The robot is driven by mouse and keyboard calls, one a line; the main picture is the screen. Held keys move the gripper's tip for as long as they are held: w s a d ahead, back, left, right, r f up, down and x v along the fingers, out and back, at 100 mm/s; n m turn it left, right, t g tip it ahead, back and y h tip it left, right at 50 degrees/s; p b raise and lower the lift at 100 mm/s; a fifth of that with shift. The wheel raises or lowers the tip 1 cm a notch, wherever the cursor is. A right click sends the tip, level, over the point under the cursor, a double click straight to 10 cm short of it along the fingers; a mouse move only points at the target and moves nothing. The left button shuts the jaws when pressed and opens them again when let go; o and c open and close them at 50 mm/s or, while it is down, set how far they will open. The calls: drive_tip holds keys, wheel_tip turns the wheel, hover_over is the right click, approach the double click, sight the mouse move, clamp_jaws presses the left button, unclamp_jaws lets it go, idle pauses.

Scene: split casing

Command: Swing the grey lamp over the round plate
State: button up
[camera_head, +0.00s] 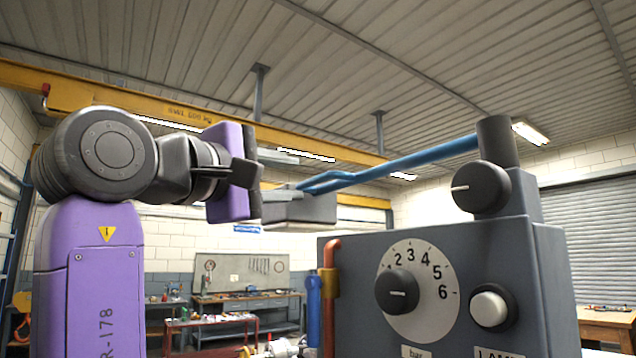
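The grey lamp (300,209) is a flat box-like head at the left end of a blue swing arm (400,162). The arm runs from a dark post (495,142) on top of the grey casing (525,245). The lamp hangs left of the casing, above its top. My gripper (252,178) is at the lamp's left end, close to it or touching; I cannot tell which. Its fingers are seen edge-on and partly overlap, so their opening is unclear. I cannot identify the round plate, unless it is the pale numbered disc (420,325) on the casing front.
The casing front carries a dark knob (397,292) and a white button (489,308). Another dark knob (481,188) is higher up. A copper pipe (329,300) runs down its left edge. Workbenches (250,302) stand far behind. Air around the lamp looks clear.

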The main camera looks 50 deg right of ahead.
sight(312, 182)
drive_tip(key=p+x, duration=0.2)
drive_tip(key=x, duration=0.4)
drive_tip(key=shift+w+d+r, duration=0.1)
drive_tip(key=shift+p+x, duration=0.45)
drive_tip(key=shift+x, duration=0.35)
drive_tip(key=shift+c, duration=0.2)
clamp_jaws()
drive_tip(key=shift+d, duration=0.1)
idle(0.5)
